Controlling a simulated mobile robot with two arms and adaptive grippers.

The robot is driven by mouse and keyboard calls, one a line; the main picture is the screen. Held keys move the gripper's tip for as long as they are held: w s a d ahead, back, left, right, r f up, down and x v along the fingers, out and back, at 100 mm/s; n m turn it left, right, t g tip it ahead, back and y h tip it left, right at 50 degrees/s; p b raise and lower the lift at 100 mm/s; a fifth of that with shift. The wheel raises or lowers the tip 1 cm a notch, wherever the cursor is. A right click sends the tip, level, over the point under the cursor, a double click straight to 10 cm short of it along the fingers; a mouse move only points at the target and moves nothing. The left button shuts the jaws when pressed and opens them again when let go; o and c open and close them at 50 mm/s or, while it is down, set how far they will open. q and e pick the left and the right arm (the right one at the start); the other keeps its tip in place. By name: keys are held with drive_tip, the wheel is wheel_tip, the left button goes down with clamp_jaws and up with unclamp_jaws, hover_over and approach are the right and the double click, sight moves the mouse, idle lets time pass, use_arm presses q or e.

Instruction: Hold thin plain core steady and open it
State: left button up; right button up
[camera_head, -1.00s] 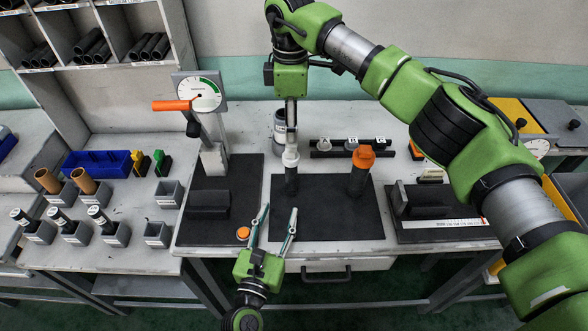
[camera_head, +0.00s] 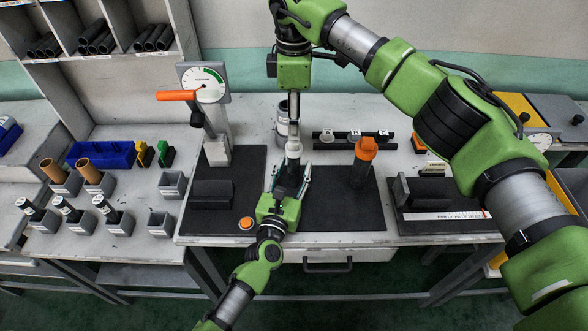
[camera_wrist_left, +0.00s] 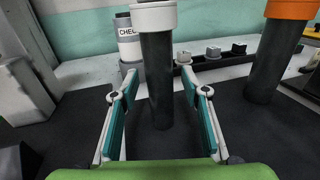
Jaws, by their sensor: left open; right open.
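The thin plain core, a slim dark tube (camera_head: 290,178) with a white cap (camera_head: 292,147), stands upright on the black mat (camera_head: 338,212). It also fills the middle of the left wrist view (camera_wrist_left: 157,85), where its cap (camera_wrist_left: 154,16) is cut by the top edge. My left gripper (camera_wrist_left: 158,74) is open, with one teal-padded finger on each side of the tube and gaps visible on both sides. My right gripper (camera_head: 293,132) points straight down over the white cap, its jaws open. Whether its fingertips touch the cap is hard to tell.
A dark tube with an orange cap (camera_head: 365,150) stands to the right on the same mat. Behind are a grey container (camera_wrist_left: 127,40) and a black rack (camera_head: 352,140). A dial press with an orange lever (camera_head: 178,96) stands left. An orange button (camera_head: 246,223) is at the front edge.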

sight(293, 142)
use_arm(q)
drive_tip(key=shift+s, duration=0.1)
clamp_jaws()
use_arm(e)
drive_tip(key=shift+o, duration=1.1)
drive_tip(key=shift+m, duration=0.4)
wheel_tip(293, 142, down, 8)
drive_tip(key=shift+r, duration=0.1)
drive_tip(key=c, duration=1.3)
drive_tip(key=shift+c, duration=0.2)
drive_tip(key=shift+r, duration=0.2)
